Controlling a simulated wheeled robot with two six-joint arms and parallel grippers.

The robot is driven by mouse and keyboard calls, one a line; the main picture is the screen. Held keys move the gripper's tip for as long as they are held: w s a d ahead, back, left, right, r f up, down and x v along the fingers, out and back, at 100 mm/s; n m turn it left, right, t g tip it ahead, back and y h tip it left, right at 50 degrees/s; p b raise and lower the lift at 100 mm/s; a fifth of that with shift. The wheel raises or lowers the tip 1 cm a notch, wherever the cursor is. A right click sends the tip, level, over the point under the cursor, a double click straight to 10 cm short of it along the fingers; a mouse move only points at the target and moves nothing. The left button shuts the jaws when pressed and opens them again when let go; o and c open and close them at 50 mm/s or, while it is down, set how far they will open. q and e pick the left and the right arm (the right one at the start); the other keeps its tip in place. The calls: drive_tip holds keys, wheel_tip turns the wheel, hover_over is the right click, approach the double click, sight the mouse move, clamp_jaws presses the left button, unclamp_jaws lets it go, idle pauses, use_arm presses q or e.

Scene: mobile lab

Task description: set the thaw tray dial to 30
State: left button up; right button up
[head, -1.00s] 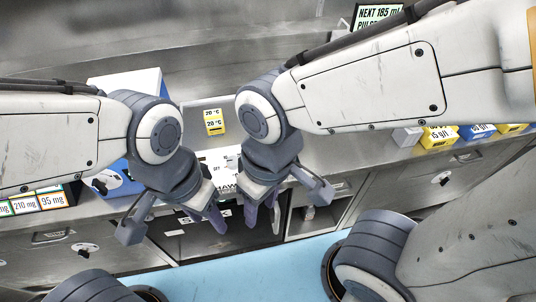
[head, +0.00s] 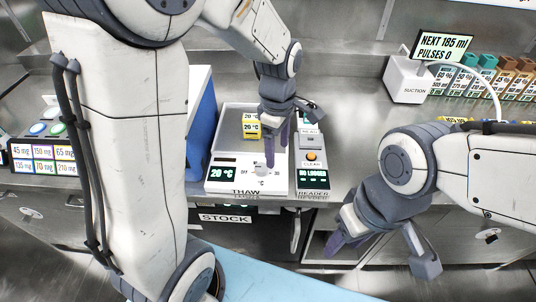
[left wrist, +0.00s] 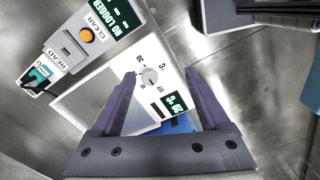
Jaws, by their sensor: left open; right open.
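The thaw tray (head: 228,148) is a pale unit on the counter. Its display (head: 222,174) reads 20 °C, and a small white dial (head: 261,169) sits on its front panel. The dial also shows in the left wrist view (left wrist: 150,76), between the fingertips in the picture; its pointer setting is too small to read. My left gripper (head: 277,152) is open, pointing down at the dial, with no clear contact. Its purple fingers frame the dial in the left wrist view (left wrist: 160,73). My right gripper (head: 346,244) is open and empty, in front of the counter at right.
A reader (head: 312,160) with an orange button stands right of the tray. Yellow 20 °C labels (head: 251,126) show at the tray. A blue-sided box (head: 201,120) is close on the left. A suction unit (head: 410,80) stands back right. Bare counter (head: 350,135) lies between reader and suction unit.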

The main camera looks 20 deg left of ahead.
sight(262, 166)
use_arm(q)
drive_tip(key=w+a+f+n, duration=0.3)
drive_tip(key=w+a+n, duration=0.1)
drive_tip(key=a+n, duration=0.25)
drive_tip(key=shift+n, duration=0.35)
drive_tip(key=f, duration=1)
drive_tip(key=shift+w+d+f, duration=0.2)
drive_tip(key=shift+d+f, duration=0.1)
clamp_jaws()
